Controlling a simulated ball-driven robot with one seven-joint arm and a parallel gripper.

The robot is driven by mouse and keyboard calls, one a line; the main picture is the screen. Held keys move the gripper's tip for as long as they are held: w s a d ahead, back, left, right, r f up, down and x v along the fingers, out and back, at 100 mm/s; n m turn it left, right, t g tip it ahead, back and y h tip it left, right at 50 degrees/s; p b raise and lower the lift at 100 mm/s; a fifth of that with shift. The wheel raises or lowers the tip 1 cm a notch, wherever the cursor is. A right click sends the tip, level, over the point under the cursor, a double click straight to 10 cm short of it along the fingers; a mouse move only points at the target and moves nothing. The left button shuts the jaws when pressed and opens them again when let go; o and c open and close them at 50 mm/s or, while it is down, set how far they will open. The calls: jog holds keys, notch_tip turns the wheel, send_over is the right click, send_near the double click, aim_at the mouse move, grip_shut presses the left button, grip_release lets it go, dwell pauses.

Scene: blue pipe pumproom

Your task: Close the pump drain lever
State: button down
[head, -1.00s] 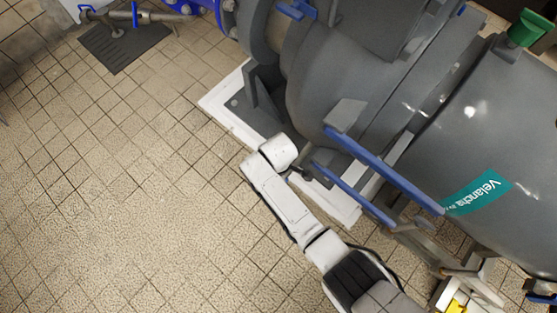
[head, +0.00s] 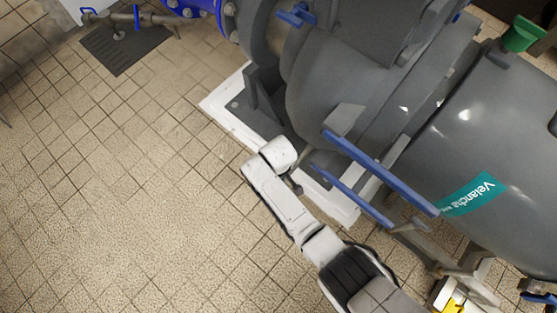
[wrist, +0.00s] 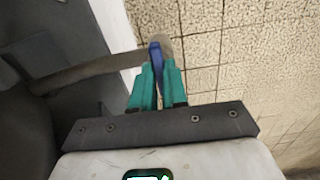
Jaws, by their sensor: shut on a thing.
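In the wrist view, a small blue lever (wrist: 156,58) stands at the end of a grey drain pipe (wrist: 95,72) that comes in from the left. My gripper (wrist: 157,80) has teal fingers, which are shut on the blue lever, one on each side. The lever's lower part is hidden between the fingers. In the head view, the white end of my arm is low beside the grey pump (head: 335,95). My fingers and the held lever cannot be made out there.
Two long blue bars (head: 380,173) (head: 350,195) slant beside my arm at the pump's side. A white plinth edge (head: 222,105) runs under the pump. A floor grate (head: 125,45) lies at upper left. The tiled floor on the left is clear.

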dwell(0.3)
jog(key=c, duration=1.2)
grip_release()
jog(key=shift+o, duration=0.2)
notch_tip(320, 180, up, 11)
jog(key=p, duration=0.6)
jog(key=shift+f, duration=0.1)
